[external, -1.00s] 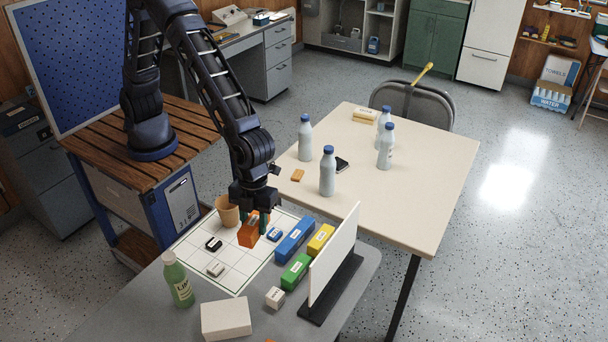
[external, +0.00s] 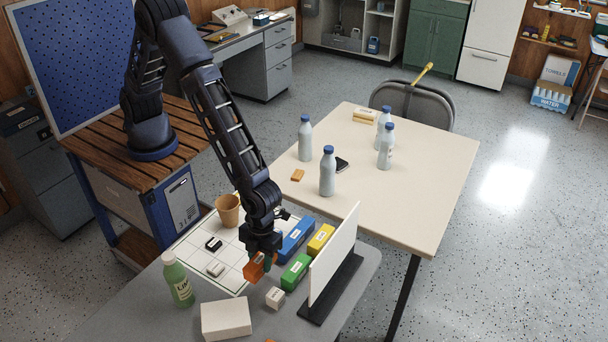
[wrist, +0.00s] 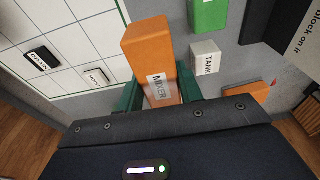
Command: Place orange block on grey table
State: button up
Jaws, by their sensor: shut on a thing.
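My gripper (external: 264,258) is shut on the orange block (external: 254,269), labelled MIXER. The block also shows in the wrist view (wrist: 152,55), between the green fingers. It is held over the right edge of the white grid mat, just left of the green block; I cannot tell its exact height. The grey table (external: 130,320) is below it, with bare grey surface beside the mat in the wrist view (wrist: 215,110).
Near my gripper are the blue block (external: 296,240), yellow block (external: 321,239), green block (external: 296,272), white TANK block (external: 275,298) and upright white panel (external: 334,255). A paper cup (external: 228,210), green bottle (external: 178,281) and white box (external: 226,320) stand around the mat (external: 190,245).

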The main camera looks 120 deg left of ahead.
jog(key=shift+f, duration=3.15)
jog(key=shift+f, duration=0.15)
jog(key=o, duration=1.1)
jog(key=shift+o, duration=0.2)
